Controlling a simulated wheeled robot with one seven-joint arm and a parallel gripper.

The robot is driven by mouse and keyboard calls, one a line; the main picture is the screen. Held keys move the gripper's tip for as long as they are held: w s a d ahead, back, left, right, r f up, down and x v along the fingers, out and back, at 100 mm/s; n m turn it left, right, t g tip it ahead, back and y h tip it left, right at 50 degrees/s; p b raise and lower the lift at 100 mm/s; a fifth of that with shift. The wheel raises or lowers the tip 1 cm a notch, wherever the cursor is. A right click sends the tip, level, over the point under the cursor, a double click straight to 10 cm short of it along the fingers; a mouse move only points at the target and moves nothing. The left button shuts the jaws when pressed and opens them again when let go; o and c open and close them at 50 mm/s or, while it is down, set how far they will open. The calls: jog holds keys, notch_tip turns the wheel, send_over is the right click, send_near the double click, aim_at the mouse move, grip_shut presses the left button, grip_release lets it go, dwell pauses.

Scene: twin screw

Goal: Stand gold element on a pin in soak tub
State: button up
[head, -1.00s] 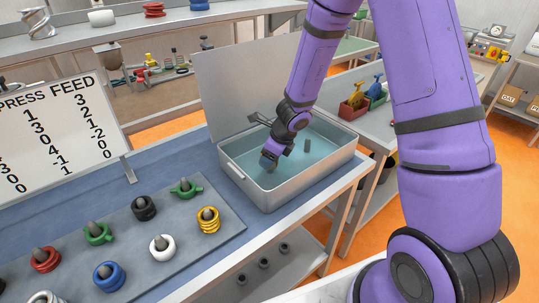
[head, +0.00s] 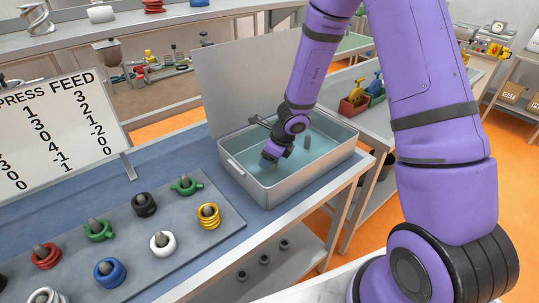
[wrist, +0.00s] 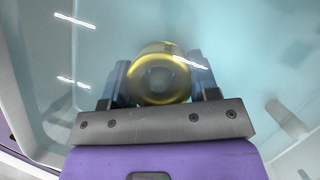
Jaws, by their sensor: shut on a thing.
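My gripper (head: 270,160) points down inside the soak tub (head: 269,197), towards its left part. In the wrist view my gripper (wrist: 160,82) is shut on a round gold element (wrist: 158,52), with a finger on each side. The element's underside and any pin beneath it are hidden. The tub is a grey metal box with pale blue liquid and a raised lid. One grey pin (head: 307,142) stands free to the right of my gripper. It also shows blurred in the wrist view (wrist: 290,120).
A grey board (head: 195,245) left of the tub holds several coloured elements on pins, among them a gold one (head: 209,216). A sign (head: 58,135) stands behind it. The tub's raised lid (head: 245,85) rises at the back, close to my arm.

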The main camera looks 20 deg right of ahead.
jog(key=shift+f, duration=0.4)
jog(key=o, duration=1.2)
jog(key=shift+c, duration=0.2)
jog(key=v, duration=1)
jog(key=shift+r, duration=0.35)
jog(key=shift+s+d, duration=0.1)
